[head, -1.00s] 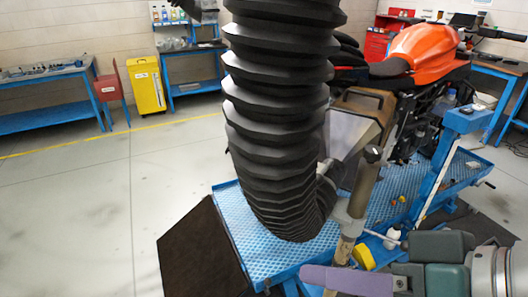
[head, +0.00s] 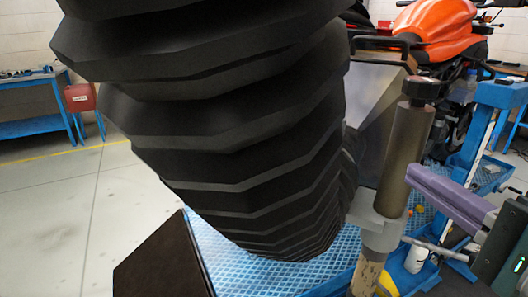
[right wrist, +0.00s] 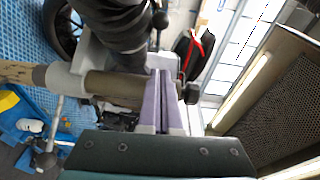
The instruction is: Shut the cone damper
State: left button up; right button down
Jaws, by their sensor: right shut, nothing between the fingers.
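A large ribbed black hose (head: 230,130) fills the middle of the head view and hangs down over the blue lift table; its black lower end (right wrist: 115,25) shows in the right wrist view. A thin lever with a dark ball (right wrist: 160,20) stands beside that end; I take it for the cone damper's lever but cannot be sure. My right gripper (head: 412,176) has purple fingers, shut and empty. It is just right of a brownish upright post (head: 405,150) with a black knob. In the right wrist view the fingertips (right wrist: 160,73) overlap the post; contact cannot be told. My left gripper is not in view.
A pale clamp (head: 375,230) holds the post, with a ball-ended rod (right wrist: 45,160) on it. An orange motorcycle (head: 438,30) stands behind. The blue lift table (head: 235,265) has a dark ramp (head: 160,265) at its left. The floor at left is clear.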

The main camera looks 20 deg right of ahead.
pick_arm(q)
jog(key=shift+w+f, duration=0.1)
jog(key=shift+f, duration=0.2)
pick_arm(e)
jog(key=shift+d+f+m, duration=0.25)
jog(key=shift+d+m, duration=0.05)
jog(key=shift+d, duration=0.1)
jog(key=shift+w, duration=0.1)
jog(key=p, duration=0.2)
send_near(336, 133)
jog(key=w+d, duration=0.2)
jog(key=d, duration=0.1)
jog(key=w+a, duration=0.2)
jog(key=w, duration=0.1)
jog(key=shift+w, duration=0.1)
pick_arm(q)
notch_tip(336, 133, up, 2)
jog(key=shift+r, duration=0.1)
pick_arm(e)
jog(key=shift+w+a+f, duration=0.1)
jog(key=shift+w+a, duration=0.1)
jog(key=shift+w, duration=0.1)
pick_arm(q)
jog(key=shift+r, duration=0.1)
pick_arm(e)
jog(key=shift+h, duration=0.3)
